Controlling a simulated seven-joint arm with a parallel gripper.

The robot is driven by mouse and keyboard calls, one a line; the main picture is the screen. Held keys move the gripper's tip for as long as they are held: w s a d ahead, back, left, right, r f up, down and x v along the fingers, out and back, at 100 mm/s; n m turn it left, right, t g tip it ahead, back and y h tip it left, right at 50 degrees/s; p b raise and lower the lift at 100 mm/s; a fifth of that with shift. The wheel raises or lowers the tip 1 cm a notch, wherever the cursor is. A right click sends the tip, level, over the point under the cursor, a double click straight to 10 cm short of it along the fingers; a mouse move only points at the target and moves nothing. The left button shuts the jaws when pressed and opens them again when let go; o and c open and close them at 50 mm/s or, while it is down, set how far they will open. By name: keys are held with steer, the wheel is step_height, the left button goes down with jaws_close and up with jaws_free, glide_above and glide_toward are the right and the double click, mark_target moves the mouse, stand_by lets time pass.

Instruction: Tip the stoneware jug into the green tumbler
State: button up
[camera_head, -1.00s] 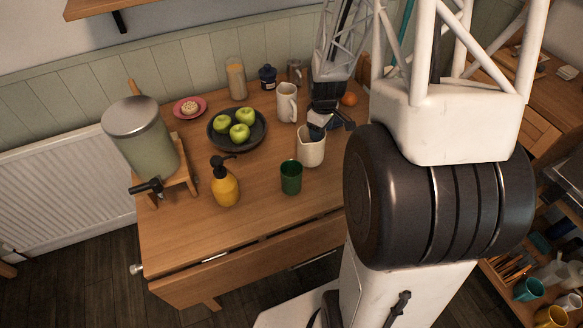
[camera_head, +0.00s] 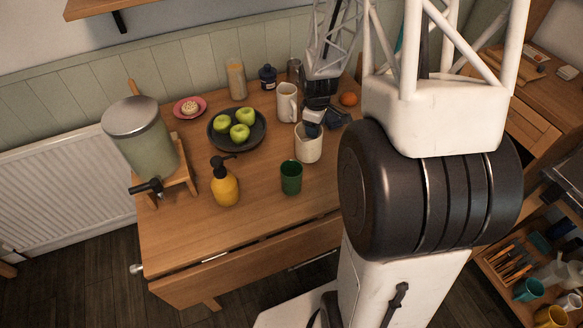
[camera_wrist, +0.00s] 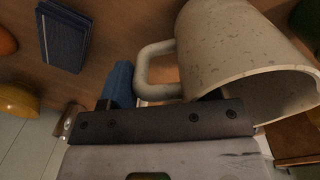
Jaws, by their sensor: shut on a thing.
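The speckled off-white stoneware jug (camera_head: 307,146) is near the middle of the table, up and to the right of the green tumbler (camera_head: 291,174) and apart from it. The tumbler stands upright on the wood. My gripper (camera_head: 313,124) is at the jug's back side. In the wrist view the jug (camera_wrist: 225,45) fills the upper right, with its loop handle (camera_wrist: 153,72) at the gripper (camera_wrist: 150,100). The gripper is shut on the jug, at its handle; the exact contact is partly hidden. The jug's contents and the tumbler's inside cannot be made out.
A white mug (camera_head: 287,102) stands behind the jug. A dark bowl of green apples (camera_head: 238,142) and a yellow pump bottle (camera_head: 224,184) are to the left. An orange (camera_head: 349,99) and dark blue book (camera_head: 338,117) lie right. The table in front of the tumbler is clear.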

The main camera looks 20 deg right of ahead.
steer(key=shift+s+a+r+t+h, duration=0.3)
steer(key=shift+r+t+h, duration=0.1)
steer(key=shift+r, duration=0.1)
steer(key=shift+s+a+r+t+h, duration=0.25)
steer(key=shift+a+r+t+h, duration=0.15)
steer(key=shift+r, duration=0.15)
steer(key=shift+s+a+r+t+h, duration=0.3)
steer(key=shift+r+t+h, duration=0.1)
steer(key=shift+r, duration=0.1)
steer(key=s+a+r+t+h, duration=0.3)
steer(key=r+t+h, duration=0.1)
steer(key=r+h, duration=0.1)
steer(key=shift+s+a+r, duration=0.3)
steer(key=shift+r, duration=0.2)
steer(key=shift+s+a+t, duration=0.1)
steer(key=shift+t, duration=0.3)
steer(key=shift+s+a+r+t+h, duration=0.4)
steer(key=shift+r+t+h, duration=0.15)
steer(key=shift+h, duration=0.1)
steer(key=shift+s+a+r+t+h, duration=0.25)
steer(key=shift+a+r+t+h, duration=0.1)
steer(key=shift+r+t+h, duration=0.25)
stand_by(1.2)
steer(key=shift+s+a+h, duration=0.25)
stand_by(0.4)
steer(key=shift+d, duration=0.1)
